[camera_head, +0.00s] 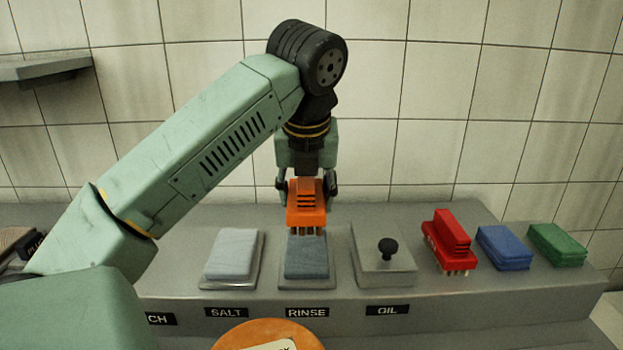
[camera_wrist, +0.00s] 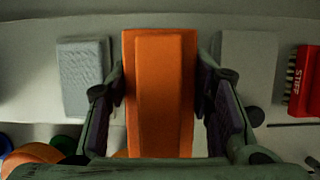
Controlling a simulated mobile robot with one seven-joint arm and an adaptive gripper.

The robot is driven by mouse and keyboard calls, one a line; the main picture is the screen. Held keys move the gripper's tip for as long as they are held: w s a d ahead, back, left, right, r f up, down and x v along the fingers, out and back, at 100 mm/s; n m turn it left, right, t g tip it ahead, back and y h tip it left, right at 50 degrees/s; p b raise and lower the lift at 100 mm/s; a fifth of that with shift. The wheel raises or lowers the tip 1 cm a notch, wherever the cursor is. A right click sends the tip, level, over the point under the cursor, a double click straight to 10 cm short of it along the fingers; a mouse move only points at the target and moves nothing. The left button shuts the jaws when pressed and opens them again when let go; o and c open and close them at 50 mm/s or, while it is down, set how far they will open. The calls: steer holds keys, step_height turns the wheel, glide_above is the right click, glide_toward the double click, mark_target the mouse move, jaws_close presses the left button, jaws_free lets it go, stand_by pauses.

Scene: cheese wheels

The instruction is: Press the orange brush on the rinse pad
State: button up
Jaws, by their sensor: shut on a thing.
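My gripper (camera_head: 307,188) is shut on the orange brush (camera_head: 306,206), one finger on each side of its block. The brush points bristles-down over the blue-grey rinse pad (camera_head: 306,262), which lies on a tray above the RINSE label (camera_head: 307,312). The bristle tips are at the pad's far edge in the head view; I cannot tell whether they touch it. In the wrist view the orange brush (camera_wrist: 160,95) fills the middle between my fingers (camera_wrist: 165,112) and hides the rinse pad.
The pale salt pad (camera_head: 234,254) lies to the left. The oil box (camera_head: 383,256) with a black knob is to the right. Further right are a red brush (camera_head: 448,241), a blue pad (camera_head: 504,247) and a green pad (camera_head: 556,244). An orange cheese wheel (camera_head: 268,335) is in front.

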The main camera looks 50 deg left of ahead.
mark_target(306, 238)
steer(key=shift+w+a+f, duration=0.1)
steer(key=shift+w, duration=0.05)
steer(key=shift+f+b, duration=0.65)
steer(key=shift+f, duration=0.2)
steer(key=shift+f+b, duration=1)
steer(key=shift+f, duration=1)
steer(key=shift+f+b, duration=0.55)
steer(key=shift+b, duration=0.2)
stand_by(0.3)
steer(key=shift+r+p, duration=2.15)
steer(key=shift+r, duration=1.45)
steer(key=shift+f, duration=0.15)
